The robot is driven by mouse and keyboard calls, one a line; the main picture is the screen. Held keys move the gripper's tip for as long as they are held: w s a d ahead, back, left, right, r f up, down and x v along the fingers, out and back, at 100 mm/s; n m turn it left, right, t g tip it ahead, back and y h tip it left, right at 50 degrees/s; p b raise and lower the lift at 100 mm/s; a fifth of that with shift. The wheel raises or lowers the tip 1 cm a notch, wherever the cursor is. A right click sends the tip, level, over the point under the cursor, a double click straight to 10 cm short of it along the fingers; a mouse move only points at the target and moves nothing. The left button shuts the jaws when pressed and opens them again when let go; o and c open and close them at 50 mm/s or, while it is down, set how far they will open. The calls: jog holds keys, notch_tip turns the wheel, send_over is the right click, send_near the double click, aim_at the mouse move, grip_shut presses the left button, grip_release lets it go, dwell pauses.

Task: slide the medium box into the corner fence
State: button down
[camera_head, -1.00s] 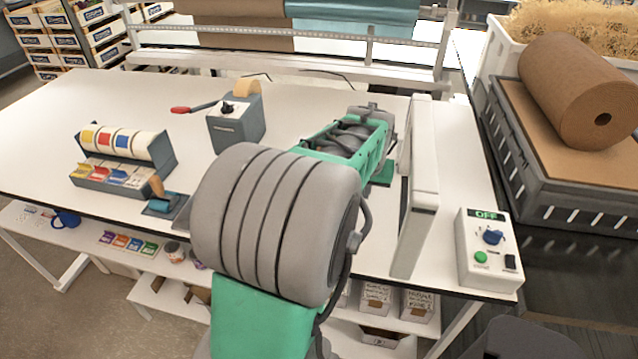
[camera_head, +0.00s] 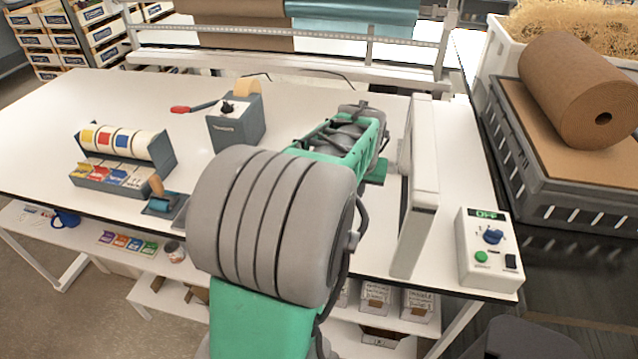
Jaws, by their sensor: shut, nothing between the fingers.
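My green and grey arm reaches forward over the white table, its far section (camera_head: 345,140) ending left of a tall white panel. My gripper's fingers are hidden behind the arm. No medium box can be made out; the arm covers part of the table in front of the panel. The white upright panel (camera_head: 424,170) stands on the right part of the table and may be one side of the corner fence; a second side cannot be made out. A small green piece (camera_head: 377,172) shows between the arm and the panel; I cannot tell what it belongs to.
A grey tape dispenser (camera_head: 236,124) and a label roll holder (camera_head: 122,158) stand on the left of the table (camera_head: 60,120). A control box (camera_head: 487,250) marked OFF is at the front right corner. A brown paper roll (camera_head: 580,90) lies beyond the right edge. The back left is clear.

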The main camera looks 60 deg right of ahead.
jog(key=shift+w+a, duration=0.2)
jog(key=shift+w, duration=0.65)
jog(key=shift+w+a, duration=0.15)
jog(key=shift+w, duration=0.55)
jog(key=shift+w+a, duration=0.1)
jog(key=shift+w, duration=0.8)
jog(key=shift+s, duration=0.2)
jog(key=shift+s+d+b, duration=0.2)
jog(key=shift+s+b, duration=0.15)
jog(key=shift+s, duration=0.45)
notch_tip(320, 180, up, 10)
jog(key=s+p, duration=0.2)
jog(key=p, duration=0.4)
jog(key=shift+d, duration=0.2)
